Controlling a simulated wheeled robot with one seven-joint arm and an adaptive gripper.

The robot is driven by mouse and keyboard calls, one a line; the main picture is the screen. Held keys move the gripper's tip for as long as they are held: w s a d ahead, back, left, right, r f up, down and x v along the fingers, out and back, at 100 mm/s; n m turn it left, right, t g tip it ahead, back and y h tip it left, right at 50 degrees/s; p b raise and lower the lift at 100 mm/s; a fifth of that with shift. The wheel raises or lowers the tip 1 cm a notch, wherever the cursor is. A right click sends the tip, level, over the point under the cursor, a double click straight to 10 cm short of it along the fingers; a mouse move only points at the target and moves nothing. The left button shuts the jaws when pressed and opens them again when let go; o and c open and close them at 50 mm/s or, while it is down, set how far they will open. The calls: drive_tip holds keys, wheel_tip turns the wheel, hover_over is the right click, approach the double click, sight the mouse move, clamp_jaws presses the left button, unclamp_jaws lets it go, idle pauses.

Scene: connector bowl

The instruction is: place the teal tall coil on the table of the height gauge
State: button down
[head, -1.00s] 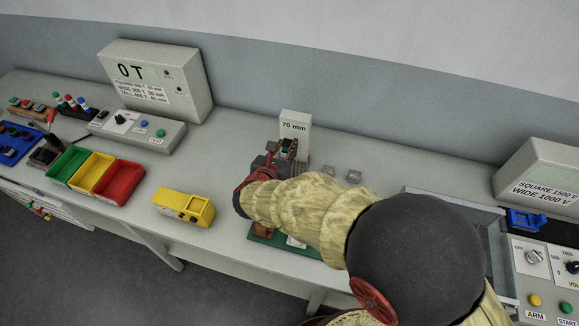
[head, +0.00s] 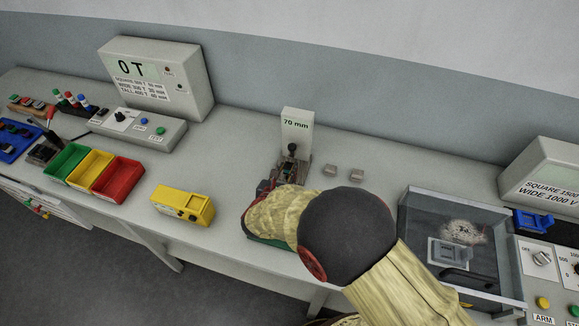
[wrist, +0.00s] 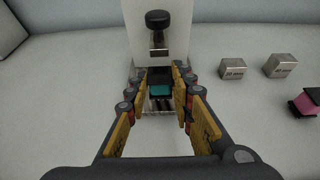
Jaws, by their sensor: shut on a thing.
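The teal tall coil (wrist: 160,90) shows in the wrist view as a teal band with a dark top, between the fingertips. My gripper (wrist: 161,86) is shut on it. The height gauge (wrist: 175,42) stands straight ahead, with a pale column and a black knob (wrist: 157,19) above the coil. In the head view the gauge's display (head: 297,124) reads 70 mm. There my gripper is at the gauge's front, largely hidden by my arm. The coil overlaps the lower gauge in the wrist view; I cannot tell whether it touches the gauge's table.
Two small metal blocks (wrist: 232,68) (wrist: 280,65) lie right of the gauge, with a pink and black part (wrist: 306,103) nearer. A clear-lidded box (head: 420,215) stands farther right. A yellow device (head: 182,205) and coloured bins (head: 118,178) are at left. A green mat (head: 270,243) lies in front.

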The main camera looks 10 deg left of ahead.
sight(290, 164)
drive_tip(key=w, duration=0.3)
drive_tip(key=shift+d+f, duration=0.1)
drive_tip(key=shift+d, duration=0.2)
drive_tip(key=shift+f+b, duration=0.35)
drive_tip(key=shift+f, duration=0.25)
drive_tip(key=shift+s+a, duration=0.1)
drive_tip(key=shift+f, duration=0.15)
drive_tip(key=c, duration=1.5)
unclamp_jaws()
drive_tip(key=shift+c, duration=0.2)
drive_tip(key=shift+r, duration=0.25)
drive_tip(key=p+v, duration=0.1)
drive_tip(key=v, duration=1.1)
drive_tip(key=shift+p, duration=0.4)
